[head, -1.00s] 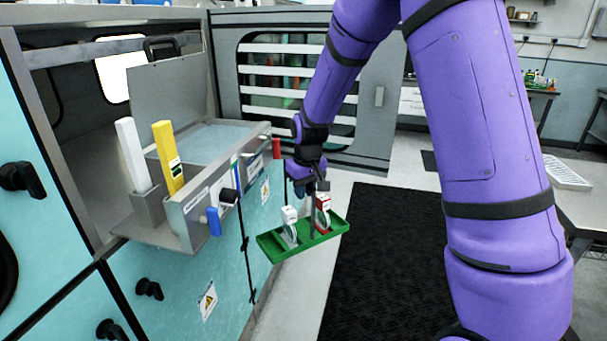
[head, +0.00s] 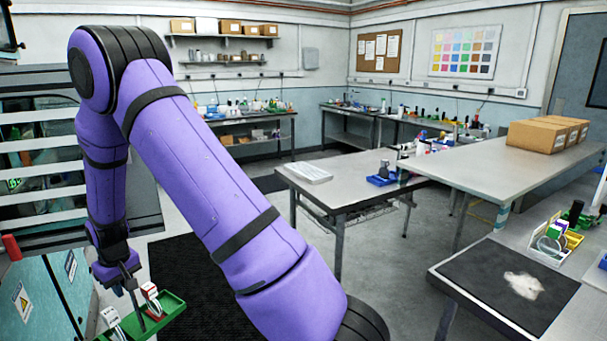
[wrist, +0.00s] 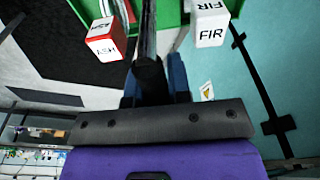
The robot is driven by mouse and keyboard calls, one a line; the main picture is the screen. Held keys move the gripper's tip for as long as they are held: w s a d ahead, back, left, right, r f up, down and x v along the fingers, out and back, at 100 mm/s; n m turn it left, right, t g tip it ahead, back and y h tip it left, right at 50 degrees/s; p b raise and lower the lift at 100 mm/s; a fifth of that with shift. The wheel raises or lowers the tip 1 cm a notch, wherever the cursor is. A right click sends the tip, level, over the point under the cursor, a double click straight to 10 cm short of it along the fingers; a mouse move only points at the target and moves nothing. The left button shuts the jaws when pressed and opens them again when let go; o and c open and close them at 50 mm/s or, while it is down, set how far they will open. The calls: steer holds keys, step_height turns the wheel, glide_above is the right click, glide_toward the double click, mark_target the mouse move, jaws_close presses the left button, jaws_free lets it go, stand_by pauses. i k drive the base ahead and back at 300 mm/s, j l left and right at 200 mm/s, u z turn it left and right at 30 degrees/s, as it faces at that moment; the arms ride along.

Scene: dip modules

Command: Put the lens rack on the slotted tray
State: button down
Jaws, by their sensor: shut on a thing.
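My gripper (head: 131,284) is at the lower left of the head view, shut on the green lens rack (head: 172,304) and holding it off the floor. The rack carries a red-and-white block (head: 150,291) and a white block (head: 111,317). Its lower left part is cut off by the frame edge.
A nearer bench with a dark mat (head: 508,285) is at lower right. The floor between is clear.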

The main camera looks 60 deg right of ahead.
mark_target(307, 169)
steer(key=k+j+z, duration=0.1)
steer(key=z, duration=0.25)
steer(key=i+j+z, duration=0.15)
steer(key=z, duration=0.25)
steer(key=i+j+z, duration=0.25)
steer(key=z, duration=0.15)
steer(key=i+j+z, duration=0.2)
steer(key=z, duration=0.2)
steer(key=i+j+z, duration=0.1)
steer(key=j+z, duration=0.35)
steer(key=l, duration=0.05)
